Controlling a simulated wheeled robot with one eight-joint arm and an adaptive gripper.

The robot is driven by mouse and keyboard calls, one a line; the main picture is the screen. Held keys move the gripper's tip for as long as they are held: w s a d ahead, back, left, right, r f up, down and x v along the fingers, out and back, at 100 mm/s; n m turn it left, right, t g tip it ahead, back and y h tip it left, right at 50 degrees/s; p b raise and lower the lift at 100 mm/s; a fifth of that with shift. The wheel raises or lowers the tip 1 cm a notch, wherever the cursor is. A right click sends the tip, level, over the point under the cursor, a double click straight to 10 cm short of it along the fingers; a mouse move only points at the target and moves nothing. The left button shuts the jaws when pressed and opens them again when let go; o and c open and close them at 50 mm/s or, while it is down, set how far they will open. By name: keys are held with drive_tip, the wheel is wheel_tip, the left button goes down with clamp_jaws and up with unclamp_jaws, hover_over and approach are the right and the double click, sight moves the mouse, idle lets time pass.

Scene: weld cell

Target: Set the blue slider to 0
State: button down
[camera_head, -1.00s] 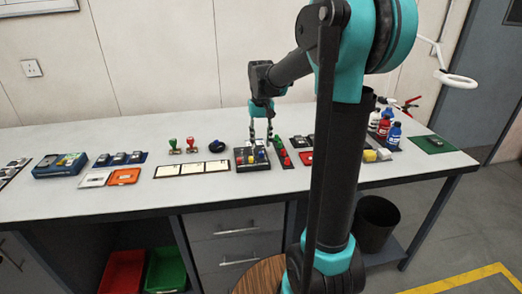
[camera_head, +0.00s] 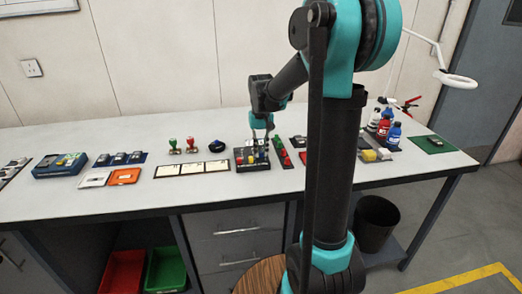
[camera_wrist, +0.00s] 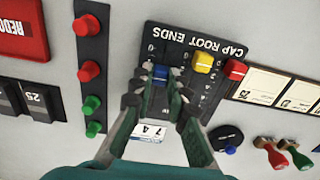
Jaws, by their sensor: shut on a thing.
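In the head view my gripper (camera_head: 261,135) reaches down to the box (camera_head: 240,167).
A strip with red and green buttons (camera_wrist: 92,50) stands close beside the box. White cards (camera_wrist: 263,84), stamps (camera_wrist: 272,150) and a dark round item (camera_wrist: 226,139) lie on the other side. Bare bench shows between them.

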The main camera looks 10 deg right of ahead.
sight(262, 161)
idle(0.3)
drive_tip(key=shift+s, duration=1.6)
drive_tip(key=c, duration=1.5)
unclamp_jaws()
drive_tip(key=shift+r, duration=4)
